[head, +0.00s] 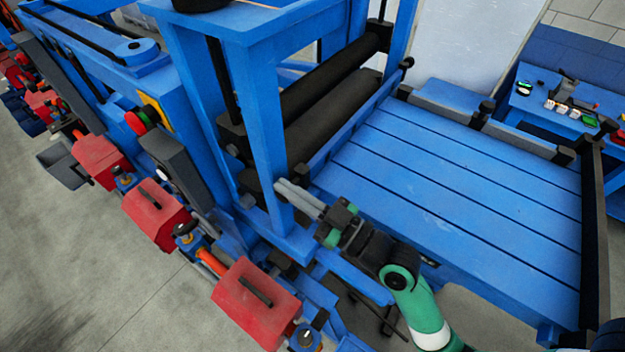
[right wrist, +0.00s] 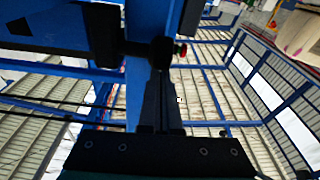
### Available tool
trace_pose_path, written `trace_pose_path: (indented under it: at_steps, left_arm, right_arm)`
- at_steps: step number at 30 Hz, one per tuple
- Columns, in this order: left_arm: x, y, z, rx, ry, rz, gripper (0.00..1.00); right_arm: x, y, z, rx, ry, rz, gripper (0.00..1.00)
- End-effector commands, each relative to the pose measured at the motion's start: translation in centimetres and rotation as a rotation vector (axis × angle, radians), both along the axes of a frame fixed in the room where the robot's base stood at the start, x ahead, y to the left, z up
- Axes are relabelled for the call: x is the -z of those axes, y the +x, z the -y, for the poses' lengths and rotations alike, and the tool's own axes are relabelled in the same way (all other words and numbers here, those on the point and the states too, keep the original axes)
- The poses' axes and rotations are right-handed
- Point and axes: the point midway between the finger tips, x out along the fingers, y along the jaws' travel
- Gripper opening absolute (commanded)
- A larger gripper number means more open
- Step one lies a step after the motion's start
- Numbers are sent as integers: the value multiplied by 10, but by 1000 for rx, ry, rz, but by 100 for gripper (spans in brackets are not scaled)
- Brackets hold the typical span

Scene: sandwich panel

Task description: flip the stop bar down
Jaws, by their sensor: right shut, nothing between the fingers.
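The stop bar (head: 352,125) looks to be the long blue bar standing along the roller-side edge of the slatted blue table (head: 470,190). A round black knob (head: 407,62) shows at its far end. Its near end is hidden by the blue frame post and my right gripper. My right gripper (head: 280,187) is shut and empty, with its grey fingers reaching to the post near that end. In the right wrist view the shut fingers (right wrist: 161,85) point up towards a black knob (right wrist: 162,50) on a short pin; contact cannot be told. My left gripper is out of view.
The blue frame post (head: 268,130) stands close to my right fingertips. Black rollers (head: 335,100) lie behind the bar. Red boxes (head: 257,303) line the machine's near side. A workbench with small parts (head: 570,100) stands at the back right. The tabletop is clear.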

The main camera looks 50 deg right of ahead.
Motion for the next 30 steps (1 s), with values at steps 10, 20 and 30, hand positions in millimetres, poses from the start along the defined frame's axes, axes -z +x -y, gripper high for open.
trace_pose_path:
  at_steps: [10,20,30]
  left_arm:
    - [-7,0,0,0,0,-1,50]
    - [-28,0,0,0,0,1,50]
    - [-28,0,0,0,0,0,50]
  right_arm:
    - [-18,-43,1,1,-1,4,0]
    - [-17,-91,5,-3,1,3,0]
    - [-15,-95,5,-4,-1,7,0]
